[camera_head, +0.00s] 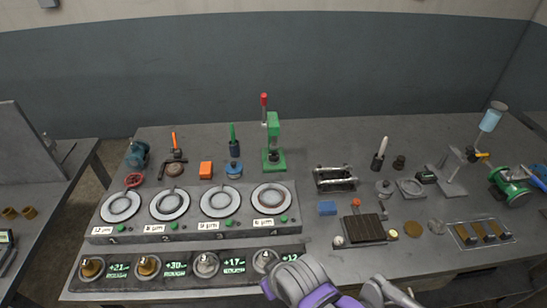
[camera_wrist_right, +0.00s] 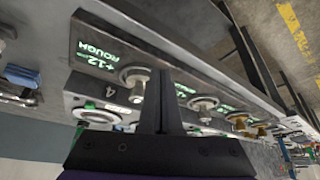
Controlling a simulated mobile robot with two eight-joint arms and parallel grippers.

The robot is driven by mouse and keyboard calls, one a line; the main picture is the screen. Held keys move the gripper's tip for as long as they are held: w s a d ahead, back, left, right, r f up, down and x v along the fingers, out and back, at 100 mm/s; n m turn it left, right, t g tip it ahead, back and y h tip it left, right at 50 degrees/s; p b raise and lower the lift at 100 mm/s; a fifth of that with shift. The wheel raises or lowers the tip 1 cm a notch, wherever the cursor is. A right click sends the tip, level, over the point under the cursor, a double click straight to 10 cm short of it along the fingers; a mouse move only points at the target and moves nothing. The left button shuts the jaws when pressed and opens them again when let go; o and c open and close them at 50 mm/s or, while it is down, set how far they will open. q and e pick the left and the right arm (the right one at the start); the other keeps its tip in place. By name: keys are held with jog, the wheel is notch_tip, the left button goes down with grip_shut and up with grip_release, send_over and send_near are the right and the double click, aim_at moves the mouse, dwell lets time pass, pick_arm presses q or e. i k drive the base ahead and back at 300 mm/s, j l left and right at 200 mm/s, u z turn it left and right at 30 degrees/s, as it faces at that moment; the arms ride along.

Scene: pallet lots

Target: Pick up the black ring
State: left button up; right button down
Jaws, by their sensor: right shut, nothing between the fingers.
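No clearly black ring can be picked out. A small dark round piece (camera_head: 399,162) stands at the right of the bench, too small to tell whether it is a ring. A grey ring-shaped piece (camera_head: 411,187) lies just in front of it. My right gripper shows in the right wrist view (camera_wrist_right: 161,90), its two dark fingers together and empty, over the front panel near the +12 ROUGH display. In the head view my grey and purple right arm (camera_head: 305,284) comes in at the bottom, and its fingertips are not clear. My left gripper is not in view.
Several numbered round plates (camera_head: 221,202) fill the bench's left half, with a display panel (camera_head: 190,268) in front. A green press (camera_head: 274,150) stands behind.

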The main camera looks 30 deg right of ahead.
aim_at(274, 156)
jog(key=z, duration=3.1)
jog(key=i+u, duration=0.55)
jog(key=u, duration=0.25)
jog(key=i+l+u, duration=0.2)
jog(key=u, duration=0.2)
jog(key=i, duration=0.05)
